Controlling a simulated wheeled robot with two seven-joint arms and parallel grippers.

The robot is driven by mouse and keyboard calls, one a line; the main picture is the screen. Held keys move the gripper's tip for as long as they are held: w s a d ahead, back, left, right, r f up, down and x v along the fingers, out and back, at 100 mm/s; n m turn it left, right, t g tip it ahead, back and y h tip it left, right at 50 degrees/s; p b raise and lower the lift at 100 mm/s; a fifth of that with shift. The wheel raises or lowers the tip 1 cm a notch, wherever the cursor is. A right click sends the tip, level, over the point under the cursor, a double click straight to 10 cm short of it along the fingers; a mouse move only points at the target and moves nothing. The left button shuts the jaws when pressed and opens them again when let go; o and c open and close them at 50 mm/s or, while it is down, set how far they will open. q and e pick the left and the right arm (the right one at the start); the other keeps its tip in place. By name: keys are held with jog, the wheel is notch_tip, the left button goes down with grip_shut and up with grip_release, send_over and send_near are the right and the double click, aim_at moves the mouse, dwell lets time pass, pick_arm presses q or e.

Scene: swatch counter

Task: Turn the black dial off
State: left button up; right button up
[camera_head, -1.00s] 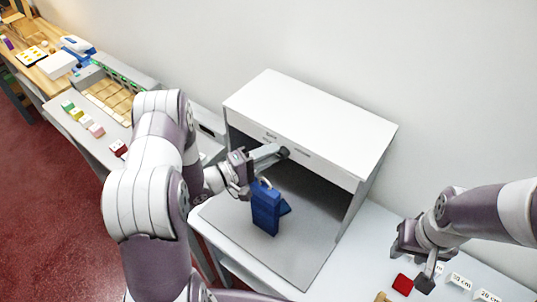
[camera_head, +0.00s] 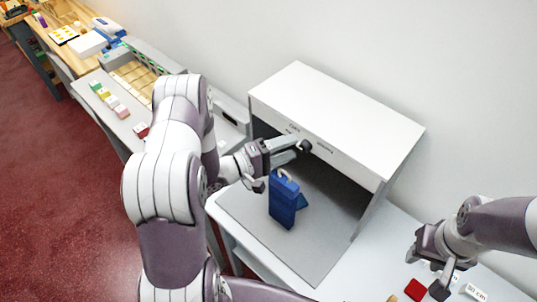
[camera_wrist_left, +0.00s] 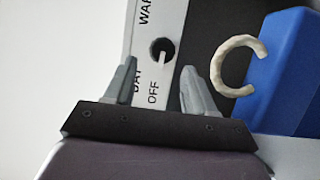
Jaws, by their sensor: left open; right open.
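The black dial (camera_head: 305,146) sits on the front strip of the white booth, under its top. My left gripper (camera_head: 294,149) is open in front of the dial. In the left wrist view the fingers (camera_wrist_left: 159,72) stand apart, with the dial between and slightly beyond their tips. My right gripper (camera_head: 428,274) is open and empty at the right.
A blue block (camera_head: 283,200) with a pale ring handle (camera_wrist_left: 238,65) stands on the booth's grey floor (camera_head: 245,212), close beside my left gripper. A red swatch (camera_head: 415,289) lies under my right gripper. A sorting tray (camera_head: 130,75) and several swatches are at the left.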

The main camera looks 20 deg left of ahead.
pick_arm(q)
jog(key=b+v, duration=0.3)
jog(key=v, duration=0.8)
jog(key=shift+b, duration=0.3)
jog(key=shift+a, duration=0.15)
